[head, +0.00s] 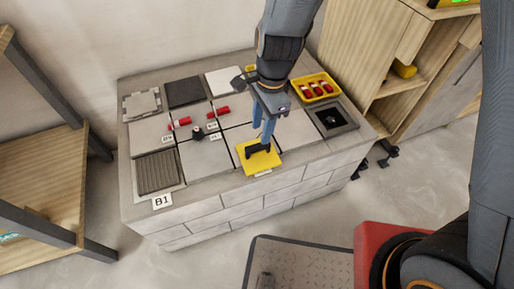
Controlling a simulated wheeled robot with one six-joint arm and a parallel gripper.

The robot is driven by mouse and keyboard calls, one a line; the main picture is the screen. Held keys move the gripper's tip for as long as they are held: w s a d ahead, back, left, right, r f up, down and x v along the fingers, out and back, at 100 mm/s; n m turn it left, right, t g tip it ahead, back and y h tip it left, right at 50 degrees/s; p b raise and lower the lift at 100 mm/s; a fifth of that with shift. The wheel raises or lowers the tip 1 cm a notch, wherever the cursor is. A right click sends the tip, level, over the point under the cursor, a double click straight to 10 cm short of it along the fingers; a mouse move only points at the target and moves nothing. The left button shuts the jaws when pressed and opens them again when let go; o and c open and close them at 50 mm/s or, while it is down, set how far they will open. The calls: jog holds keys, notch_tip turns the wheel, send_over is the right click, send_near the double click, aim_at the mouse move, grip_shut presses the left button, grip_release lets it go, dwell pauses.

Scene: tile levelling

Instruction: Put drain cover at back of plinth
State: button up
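The plinth (205,212) is a grey block with a brick-patterned front and a B1 label. A ribbed grey square (158,172) lies at its front left, and a dark square with a round opening (332,118) lies at its right end. I cannot tell for sure which is the drain cover. My gripper (259,143) points down at the front middle of the plinth, over a yellow square piece (262,164) with a black part on top. The gripper seems to touch that black part. Whether its fingers are closed on it is unclear. My arm hides some of the back right.
Light, dark and white squares (185,92) lie along the plinth's back. Red pieces (218,111) and a small black knob (197,132) sit on the middle tiles. A yellow tray (315,87) holds red items. Wooden shelves (385,55) stand at right.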

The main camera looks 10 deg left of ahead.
aim_at(258, 145)
jog(key=shift+w+a+f+m, duration=0.1)
jog(key=shift+a+f+m, duration=0.1)
jog(key=shift+f, duration=0.15)
jog(key=shift+a+f+m, duration=0.1)
jog(key=shift+f+m, duration=0.1)
jog(key=shift+f, duration=0.15)
jog(key=f, duration=0.2)
jog(key=f+b, duration=0.1)
jog(key=f, duration=0.1)
jog(key=f+b, duration=0.1)
jog(key=f, duration=0.2)
jog(key=shift+s+a+f, duration=0.1)
jog(key=shift+s+a, duration=0.1)
jog(key=shift+s, duration=0.1)
grip_shut()
